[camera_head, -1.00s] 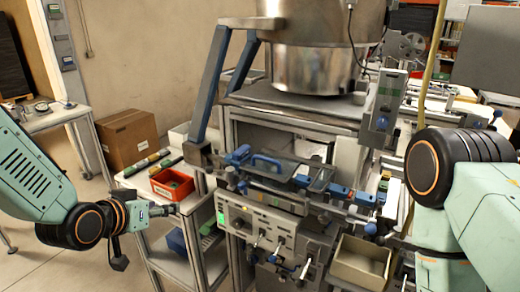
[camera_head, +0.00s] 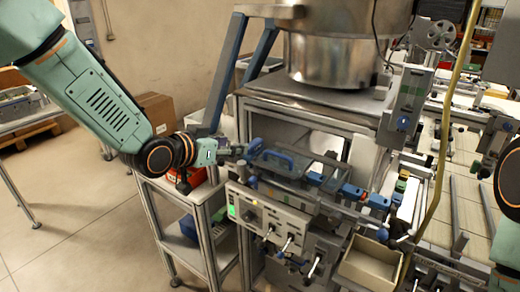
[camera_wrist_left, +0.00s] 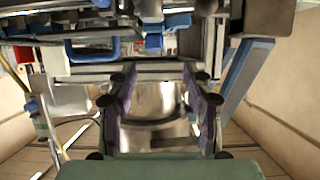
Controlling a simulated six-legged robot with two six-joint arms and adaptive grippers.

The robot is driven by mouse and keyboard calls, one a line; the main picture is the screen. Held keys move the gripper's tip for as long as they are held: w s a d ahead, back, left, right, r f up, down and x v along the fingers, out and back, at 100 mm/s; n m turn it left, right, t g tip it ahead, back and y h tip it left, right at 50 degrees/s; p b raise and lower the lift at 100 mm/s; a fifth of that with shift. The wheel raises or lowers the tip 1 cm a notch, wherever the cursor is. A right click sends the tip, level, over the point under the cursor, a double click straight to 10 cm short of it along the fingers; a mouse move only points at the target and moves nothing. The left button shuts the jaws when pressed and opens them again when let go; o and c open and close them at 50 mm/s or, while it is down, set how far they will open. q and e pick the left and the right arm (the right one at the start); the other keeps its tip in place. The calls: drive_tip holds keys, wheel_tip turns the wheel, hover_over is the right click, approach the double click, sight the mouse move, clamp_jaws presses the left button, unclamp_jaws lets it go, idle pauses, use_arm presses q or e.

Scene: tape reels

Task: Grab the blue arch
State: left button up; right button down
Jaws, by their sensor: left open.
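The blue arch (camera_head: 272,157) is a handle-like bow on top of the clear-lidded plate at the front of the machine. In the left wrist view, which looks upside down, a blue U-shaped bar (camera_wrist_left: 92,60) at the upper left appears to be this arch. My left gripper (camera_head: 236,151) is just left of the arch, apart from it and pointing right. In the left wrist view its two fingers (camera_wrist_left: 160,106) are spread with nothing between them. My right gripper is out of view; only part of my right arm shows at the right edge.
A large metal bowl (camera_head: 330,52) stands on the machine behind the arch. A slanted blue-grey post (camera_head: 226,75) rises behind my left gripper. A control box (camera_head: 265,216) is below the arch, and a beige bin (camera_head: 370,263) at the lower right. Open floor lies at left.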

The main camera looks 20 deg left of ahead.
sight(251, 145)
use_arm(q)
drive_tip(key=x, duration=0.3)
drive_tip(key=d+p+x, duration=0.1)
drive_tip(key=x, duration=0.2)
drive_tip(key=shift+w+f, duration=0.2)
drive_tip(key=shift+a, duration=0.2)
drive_tip(key=shift+w+d+f, duration=0.1)
drive_tip(key=shift+w+d, duration=0.1)
drive_tip(key=shift+d, duration=0.15)
drive_tip(key=c, duration=0.5)
drive_tip(key=shift+s+a, duration=0.2)
drive_tip(key=shift+a, duration=0.05)
drive_tip(key=c, duration=0.4)
clamp_jaws()
drive_tip(key=shift+w+d, duration=0.1)
